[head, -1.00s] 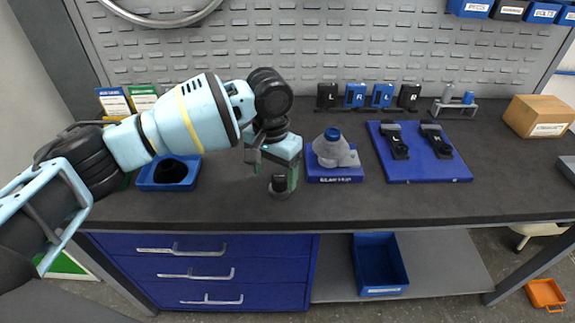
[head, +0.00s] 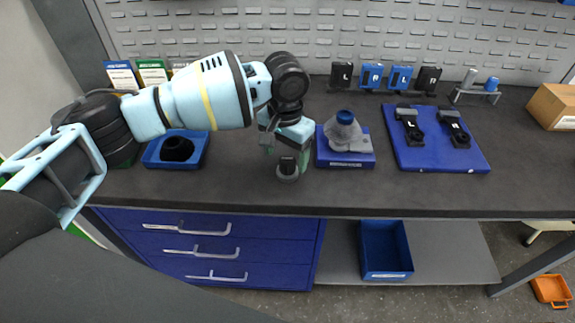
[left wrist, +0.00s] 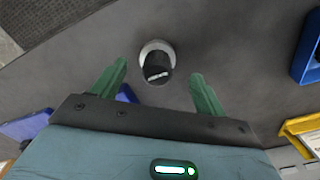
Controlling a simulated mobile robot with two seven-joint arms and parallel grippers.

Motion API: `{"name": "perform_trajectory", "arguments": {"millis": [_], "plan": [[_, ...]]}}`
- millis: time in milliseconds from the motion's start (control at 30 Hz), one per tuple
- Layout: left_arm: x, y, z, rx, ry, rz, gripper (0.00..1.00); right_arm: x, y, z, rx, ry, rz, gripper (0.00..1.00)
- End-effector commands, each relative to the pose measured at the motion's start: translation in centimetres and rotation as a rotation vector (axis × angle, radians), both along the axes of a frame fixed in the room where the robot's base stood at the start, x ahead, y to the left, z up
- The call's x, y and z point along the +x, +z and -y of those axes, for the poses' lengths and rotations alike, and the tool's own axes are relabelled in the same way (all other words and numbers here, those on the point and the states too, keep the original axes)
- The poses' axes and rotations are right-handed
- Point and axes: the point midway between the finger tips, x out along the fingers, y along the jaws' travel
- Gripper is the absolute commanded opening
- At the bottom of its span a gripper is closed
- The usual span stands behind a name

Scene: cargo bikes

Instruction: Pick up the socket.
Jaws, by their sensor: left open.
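The socket (head: 287,170) looks like a small dark cylinder with a pale grey round base, standing on the dark bench top near its front edge. In the left wrist view, the socket (left wrist: 157,62) shows between and just beyond the two green fingertips. My left gripper (head: 287,154) is open above and behind it in the head view, with its fingers pointing down. In the left wrist view, a gap shows between the socket and each finger of the left gripper (left wrist: 159,72). My right gripper is not in view.
A blue tray (head: 152,160) lies to the left. Further right are a blue board (head: 468,166) with black parts and a small rack (head: 474,92). The bench front is clear.

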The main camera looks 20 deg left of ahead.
Motion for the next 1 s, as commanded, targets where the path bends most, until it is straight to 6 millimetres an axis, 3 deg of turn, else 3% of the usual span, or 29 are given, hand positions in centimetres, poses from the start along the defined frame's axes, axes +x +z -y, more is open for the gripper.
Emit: {"name": "perform_trajectory", "arguments": {"millis": [233,567,933,1000], "plan": [[-0.2,-3.6,0.3,0.001,0.0,-0.004,0.73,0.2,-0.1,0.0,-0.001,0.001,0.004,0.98],[-0.2,-4.2,0.3,0.0,0.0,-0.002,0.73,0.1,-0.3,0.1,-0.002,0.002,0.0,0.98],[-0.2,-4.2,0.3,0.0,0.0,-0.002,0.26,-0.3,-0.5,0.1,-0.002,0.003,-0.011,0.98],[-0.2,-4.1,0.3,-0.001,0.0,-0.001,0.23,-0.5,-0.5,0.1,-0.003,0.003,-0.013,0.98]]}}
